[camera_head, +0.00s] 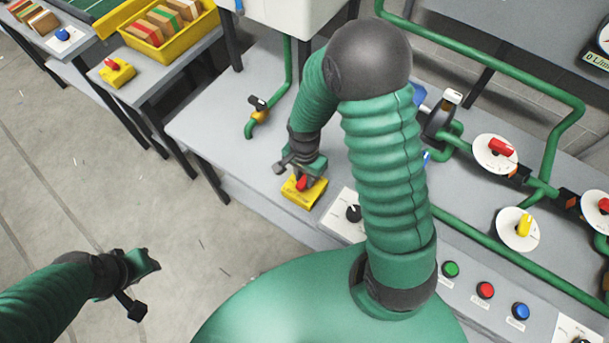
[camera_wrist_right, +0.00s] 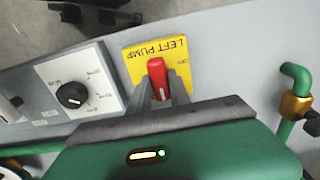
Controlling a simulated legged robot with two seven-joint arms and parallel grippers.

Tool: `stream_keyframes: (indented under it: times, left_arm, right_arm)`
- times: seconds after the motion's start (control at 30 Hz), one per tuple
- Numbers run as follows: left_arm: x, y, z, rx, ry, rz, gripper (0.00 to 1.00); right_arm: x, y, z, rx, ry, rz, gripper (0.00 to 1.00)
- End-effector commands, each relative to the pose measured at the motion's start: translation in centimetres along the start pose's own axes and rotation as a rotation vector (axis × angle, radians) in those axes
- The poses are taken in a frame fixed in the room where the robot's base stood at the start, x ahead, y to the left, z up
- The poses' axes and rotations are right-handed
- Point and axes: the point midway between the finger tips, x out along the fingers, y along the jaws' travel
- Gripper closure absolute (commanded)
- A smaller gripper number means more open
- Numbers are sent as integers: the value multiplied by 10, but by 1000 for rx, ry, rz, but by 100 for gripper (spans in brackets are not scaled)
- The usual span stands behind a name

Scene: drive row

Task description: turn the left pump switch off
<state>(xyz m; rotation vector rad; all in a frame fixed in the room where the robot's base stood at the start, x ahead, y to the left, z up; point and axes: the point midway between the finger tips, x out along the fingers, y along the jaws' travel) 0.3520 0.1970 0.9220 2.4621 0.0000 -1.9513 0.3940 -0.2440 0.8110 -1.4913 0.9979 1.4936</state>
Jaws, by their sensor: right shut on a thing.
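The left pump switch is a red lever on a yellow plate (camera_head: 302,194), near the front edge of the grey table. In the right wrist view the plate (camera_wrist_right: 140,60) reads "LEFT PUMP", upside down, and the red lever (camera_wrist_right: 158,76) stands between the fingers. My right gripper (camera_head: 306,176) reaches down over the switch and is shut on the red lever. The lever's far end is partly hidden by the fingers. My left gripper (camera_head: 150,262) hangs over the floor at the lower left, away from the table, and its jaw opening is unclear.
A black dial on a white panel (camera_wrist_right: 82,92) is close beside the switch. A green pipe with a brass fitting (camera_head: 259,116) stands behind it. Round valves with red and yellow handles and coloured buttons line the right. Another yellow switch (camera_head: 117,72) is on the far-left table.

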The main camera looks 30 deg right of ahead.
Motion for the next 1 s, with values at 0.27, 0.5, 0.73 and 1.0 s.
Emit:
stream_keyframes:
  times: [0.27, 0.5, 0.73, 1.0]
  left_arm:
    - [-2, 0, 0, 0, 0, 0, 64]
    - [-9, 0, -2, 0, 0, 0, 64]
    - [-20, 0, -5, 0, 0, 0, 64]
    - [-34, 0, -8, 0, 0, 0, 64]
  right_arm:
    - [-1, -1, -1, -16, 1, -1, 100]
    - [-2, -1, -1, -114, 2, -2, 100]
    - [-3, -1, -1, -294, 2, -2, 100]
    - [-3, -2, -1, -551, 3, -3, 100]
